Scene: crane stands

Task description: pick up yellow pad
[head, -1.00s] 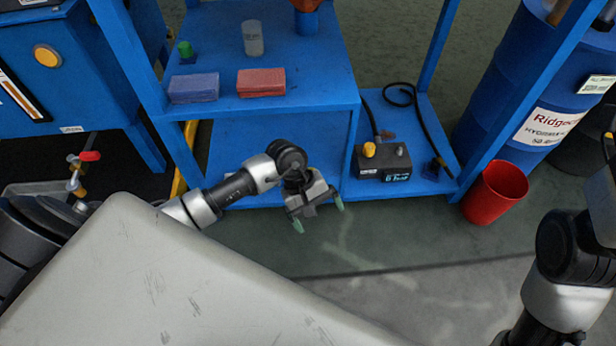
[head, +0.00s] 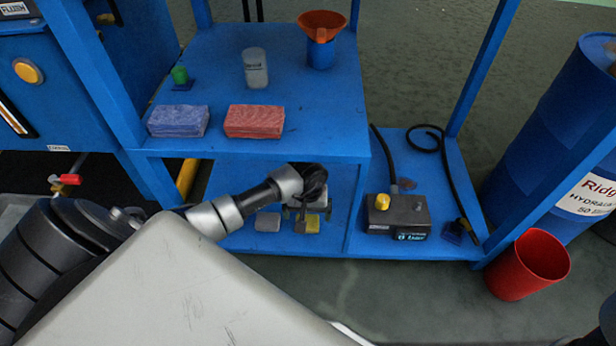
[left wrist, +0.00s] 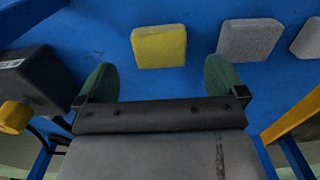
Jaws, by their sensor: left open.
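The yellow pad (head: 313,224) lies on the lower blue shelf, partly hidden behind my left gripper (head: 308,212) in the head view. In the left wrist view the yellow pad (left wrist: 159,47) lies flat on the blue surface. It shows beyond the tips of my left gripper (left wrist: 161,78), roughly centred between its two green fingers. The left gripper is open and nothing is between its fingers. My right gripper is out of view.
A grey pad (left wrist: 249,40) lies beside the yellow pad, with another grey pad (left wrist: 309,38) farther right. A black box with a yellow knob (head: 396,216) stands on the shelf to the right. The upper shelf (head: 205,60) overhangs, bearing blue and red bundles (head: 254,121).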

